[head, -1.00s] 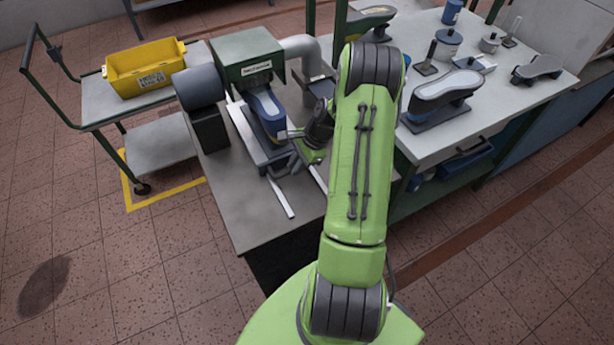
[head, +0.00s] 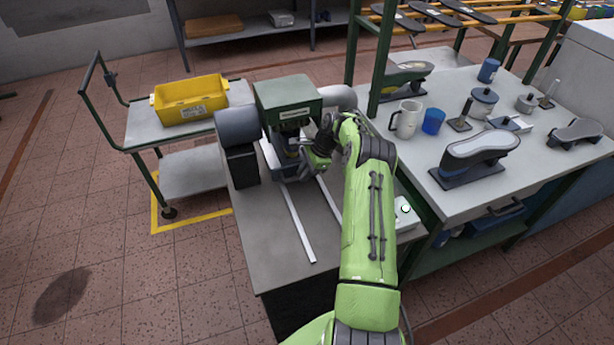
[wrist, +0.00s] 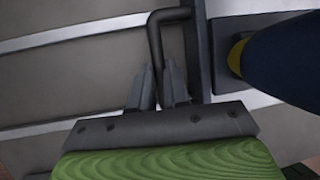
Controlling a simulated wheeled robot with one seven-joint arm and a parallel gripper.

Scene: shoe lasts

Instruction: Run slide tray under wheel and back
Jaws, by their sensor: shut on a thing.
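The slide tray (head: 272,158) is a dark plate on two pale rails, pushed in beneath the green hood (head: 288,95) of the bench machine. In the wrist view the tray's dark edge (wrist: 197,45) carries a dark blue shoe piece (wrist: 290,55) with a yellow part. My gripper (head: 308,165) is at the tray's front right. In the wrist view my gripper (wrist: 160,82) has its fingers closed around the bent dark handle (wrist: 157,45) joined to the tray. The wheel itself is hidden under the hood.
A grey motor drum (head: 238,126) stands left of the hood. The rail (head: 300,225) runs bare toward the front of the bench. A yellow bin (head: 190,98) sits on a cart at left. The right table (head: 450,125) holds a mug, a blue cup and a shoe on a stand.

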